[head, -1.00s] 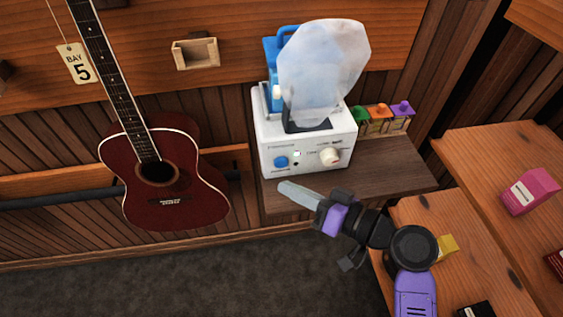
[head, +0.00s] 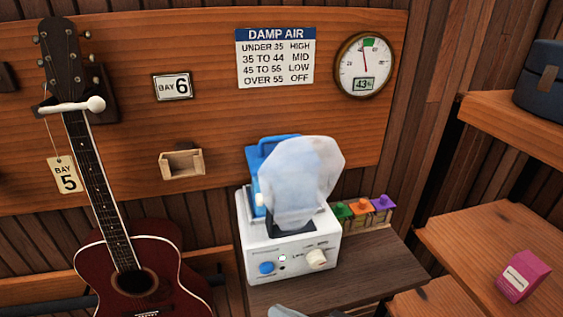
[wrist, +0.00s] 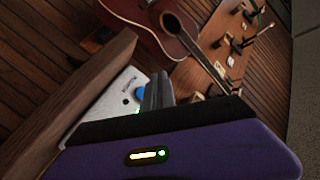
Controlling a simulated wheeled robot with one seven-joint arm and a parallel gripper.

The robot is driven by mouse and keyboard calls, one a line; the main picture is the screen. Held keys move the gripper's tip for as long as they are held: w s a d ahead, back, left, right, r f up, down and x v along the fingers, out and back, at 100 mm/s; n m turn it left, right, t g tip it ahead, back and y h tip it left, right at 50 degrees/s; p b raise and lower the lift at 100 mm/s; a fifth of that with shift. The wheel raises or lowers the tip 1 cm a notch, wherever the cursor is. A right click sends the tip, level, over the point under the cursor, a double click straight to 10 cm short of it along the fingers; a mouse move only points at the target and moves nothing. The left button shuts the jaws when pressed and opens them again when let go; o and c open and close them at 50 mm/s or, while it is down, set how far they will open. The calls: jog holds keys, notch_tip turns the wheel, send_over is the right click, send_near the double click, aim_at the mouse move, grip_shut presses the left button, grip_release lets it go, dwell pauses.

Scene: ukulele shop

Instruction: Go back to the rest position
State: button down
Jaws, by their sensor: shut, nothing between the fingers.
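My gripper (wrist: 158,92) shows in the wrist view with its grey fingers together and nothing between them. In the head view only a grey tip of it (head: 288,311) shows at the bottom edge, in front of the humidifier. The white humidifier (head: 290,262) with a blue tank sits on a dark wooden shelf, with pale mist above it. It has a blue button (head: 266,268), a small lit light and a cream knob (head: 317,258). In the wrist view the humidifier (wrist: 118,88) lies beyond the fingers, apart from them as far as I can tell.
A dark red guitar (head: 135,265) hangs at the left with a Bay 5 tag (head: 65,174). A damp air sign (head: 275,56) and a round gauge (head: 364,66) reading 43 are on the wall. A pink box (head: 523,275) sits on the right shelf.

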jog(key=w+d+m+t+h, duration=0.1)
jog(key=w, duration=0.1)
jog(key=w+d+r+m+t+h, duration=0.1)
jog(key=w+d+t, duration=0.1)
jog(key=shift+w+d+m, duration=0.1)
jog(key=shift+d+m, duration=0.05)
jog(key=shift+m, duration=0.15)
jog(key=s+d+f+m+t+h, duration=0.3)
jog(key=d+m+t+h, duration=0.1)
jog(key=d+h, duration=0.4)
jog(key=s+d+t+h, duration=0.2)
jog(key=s+d+h, duration=0.1)
jog(key=s+d, duration=0.65)
jog(key=s+r+n+g+h, duration=0.1)
jog(key=s+g, duration=0.1)
jog(key=s, duration=1.8)
jog(key=shift+s+r+n, duration=0.25)
jog(key=shift+r+n, duration=0.15)
